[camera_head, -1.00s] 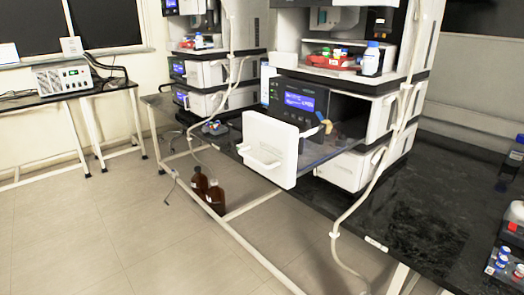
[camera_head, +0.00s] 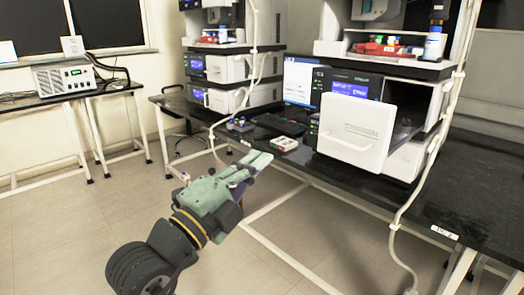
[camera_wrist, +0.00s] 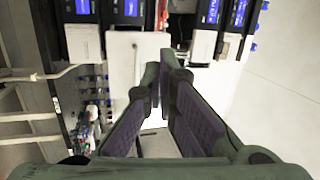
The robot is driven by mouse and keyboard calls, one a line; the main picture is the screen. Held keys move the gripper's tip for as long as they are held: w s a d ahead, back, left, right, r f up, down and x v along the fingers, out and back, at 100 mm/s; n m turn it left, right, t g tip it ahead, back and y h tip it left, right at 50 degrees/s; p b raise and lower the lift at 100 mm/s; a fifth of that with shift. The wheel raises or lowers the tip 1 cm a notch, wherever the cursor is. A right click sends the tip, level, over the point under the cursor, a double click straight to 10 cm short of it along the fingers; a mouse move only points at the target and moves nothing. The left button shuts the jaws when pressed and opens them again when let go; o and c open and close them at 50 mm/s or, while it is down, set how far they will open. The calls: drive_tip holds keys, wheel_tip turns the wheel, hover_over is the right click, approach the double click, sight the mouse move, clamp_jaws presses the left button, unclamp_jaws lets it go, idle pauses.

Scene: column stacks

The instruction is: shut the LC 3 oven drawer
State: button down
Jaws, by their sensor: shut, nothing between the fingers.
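The oven drawer's white front panel (camera_head: 355,132) stands pulled out from the right-hand instrument stack in the head view. A dark unit with a lit blue display (camera_head: 350,90) is just behind it. My gripper (camera_head: 262,160), green with dark joints, is in front of the bench, to the left of the drawer front and apart from it. In the wrist view my gripper (camera_wrist: 160,68) is shut and empty, its fingertips close together. White and dark instrument fronts lie beyond the fingers there; I cannot tell which one is the drawer.
A second stack (camera_head: 225,68) stands further left on the black bench (camera_head: 475,190). A small red-and-white box (camera_head: 284,144) lies near the bench edge left of the drawer. A pale tube (camera_head: 402,215) hangs down right of the drawer. The floor in front is clear.

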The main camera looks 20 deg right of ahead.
drive_tip(key=w+d+m+g+p, duration=0.1)
drive_tip(key=w+d+p, duration=0.1)
drive_tip(key=d, duration=0.5)
drive_tip(key=w+d+m+g+p, duration=0.1)
drive_tip(key=d+g+p, duration=0.1)
drive_tip(key=d, duration=0.5)
drive_tip(key=shift+w+d+r+m+h+p, duration=0.15)
drive_tip(key=shift+w+d+m+h+p, duration=0.2)
drive_tip(key=shift+p, duration=0.25)
